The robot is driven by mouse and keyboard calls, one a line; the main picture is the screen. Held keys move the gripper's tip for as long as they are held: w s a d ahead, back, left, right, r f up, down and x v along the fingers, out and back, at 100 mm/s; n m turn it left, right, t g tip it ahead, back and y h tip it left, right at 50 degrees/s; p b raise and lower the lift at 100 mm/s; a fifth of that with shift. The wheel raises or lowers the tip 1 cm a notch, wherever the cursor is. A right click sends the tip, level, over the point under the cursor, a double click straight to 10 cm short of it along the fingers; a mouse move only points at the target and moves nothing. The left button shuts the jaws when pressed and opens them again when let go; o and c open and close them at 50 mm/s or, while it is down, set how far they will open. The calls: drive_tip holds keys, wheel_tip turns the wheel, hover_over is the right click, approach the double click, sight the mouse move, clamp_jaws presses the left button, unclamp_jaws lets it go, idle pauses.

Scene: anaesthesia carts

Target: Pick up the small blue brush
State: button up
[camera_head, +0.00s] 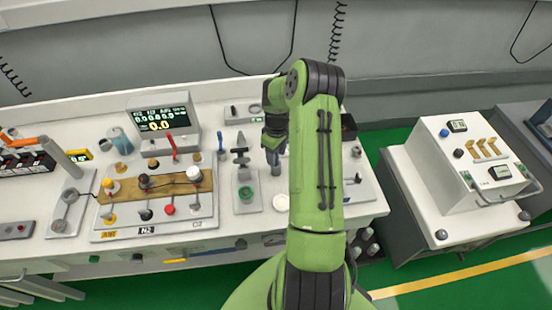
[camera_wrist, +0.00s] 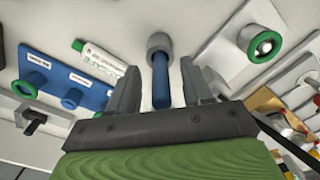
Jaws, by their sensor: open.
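In the wrist view, a short blue rod with a round grey head, which looks like the small blue brush (camera_wrist: 160,82), shows between my fingers. My gripper (camera_wrist: 161,85) is open, with a finger on each side of the rod and a visible gap to both. The rod's lower end is hidden by the gripper body. In the head view, my gripper (camera_head: 274,150) points down over the right part of the white cart top (camera_head: 320,222); the brush cannot be made out clearly there under the arm.
A tube (camera_wrist: 100,58) and a blue plate with knobs (camera_wrist: 65,78) lie left of my fingers. A green-ringed fitting (camera_wrist: 265,46) is at the right. A monitor (camera_head: 160,122) and wooden board (camera_head: 155,187) stand left on the cart. A second cart (camera_head: 455,170) is right.

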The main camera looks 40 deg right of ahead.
clamp_jaws()
